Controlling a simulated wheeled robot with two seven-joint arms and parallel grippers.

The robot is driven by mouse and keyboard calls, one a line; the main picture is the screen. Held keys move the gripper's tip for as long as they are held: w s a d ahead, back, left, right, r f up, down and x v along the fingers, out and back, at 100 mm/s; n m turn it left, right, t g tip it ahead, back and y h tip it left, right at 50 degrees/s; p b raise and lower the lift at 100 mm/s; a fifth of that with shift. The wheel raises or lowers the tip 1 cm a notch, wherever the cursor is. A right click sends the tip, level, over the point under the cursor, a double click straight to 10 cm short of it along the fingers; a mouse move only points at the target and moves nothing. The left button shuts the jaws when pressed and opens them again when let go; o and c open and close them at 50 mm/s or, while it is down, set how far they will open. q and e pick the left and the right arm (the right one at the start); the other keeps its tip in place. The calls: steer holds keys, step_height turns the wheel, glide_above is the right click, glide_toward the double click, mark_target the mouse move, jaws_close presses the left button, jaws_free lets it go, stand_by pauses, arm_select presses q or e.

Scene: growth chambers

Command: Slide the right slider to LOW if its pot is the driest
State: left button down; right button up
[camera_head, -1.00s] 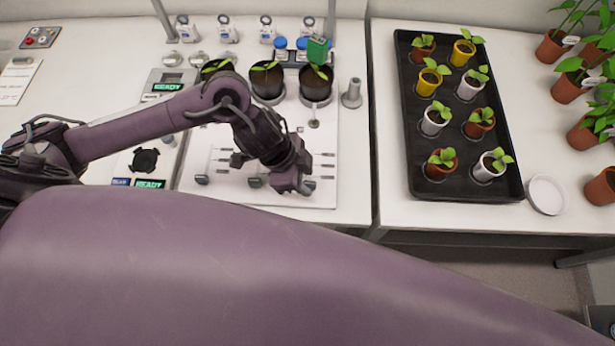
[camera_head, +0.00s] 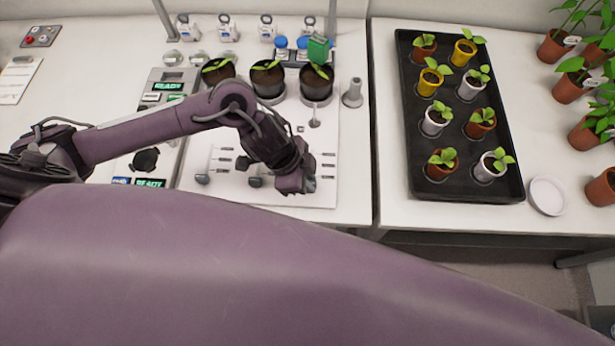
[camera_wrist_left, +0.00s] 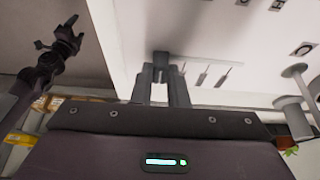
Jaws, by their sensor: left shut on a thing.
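My left gripper (camera_head: 305,187) is at the front right of the white panel (camera_head: 230,192). In the left wrist view, its fingers (camera_wrist_left: 161,88) are shut on the grey right slider knob (camera_wrist_left: 161,60). The left slider knob (camera_head: 203,179) and middle slider knob (camera_head: 255,182) stand at the front ends of their tracks. Three dark pots stand behind: left (camera_head: 219,78), middle (camera_head: 268,85) and right (camera_head: 317,87). A green device (camera_head: 318,47) stands at the right pot. The slider labels are too small to read. What seems my right gripper (camera_wrist_left: 65,38) hangs apart, its jaws unclear.
A grey post (camera_head: 352,93) stands right of the pots. A black tray (camera_head: 462,190) of seedlings and a white dish (camera_head: 547,195) are on the right bench. Devices with green READY displays (camera_head: 150,183) lie left of the panel. Small bottles line the back.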

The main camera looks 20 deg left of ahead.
arm_select(q)
steer(key=w, duration=0.1)
steer(key=w+p, duration=0.1)
steer(key=shift+w+a+r, duration=0.15)
steer(key=shift+w+a, duration=0.2)
steer(key=shift+w, duration=0.2)
steer(key=c, duration=1.4)
jaws_free()
steer(key=shift+a, duration=0.1)
steer(key=v, duration=0.7)
steer(key=shift+r, duration=0.25)
steer(key=shift+a, duration=0.1)
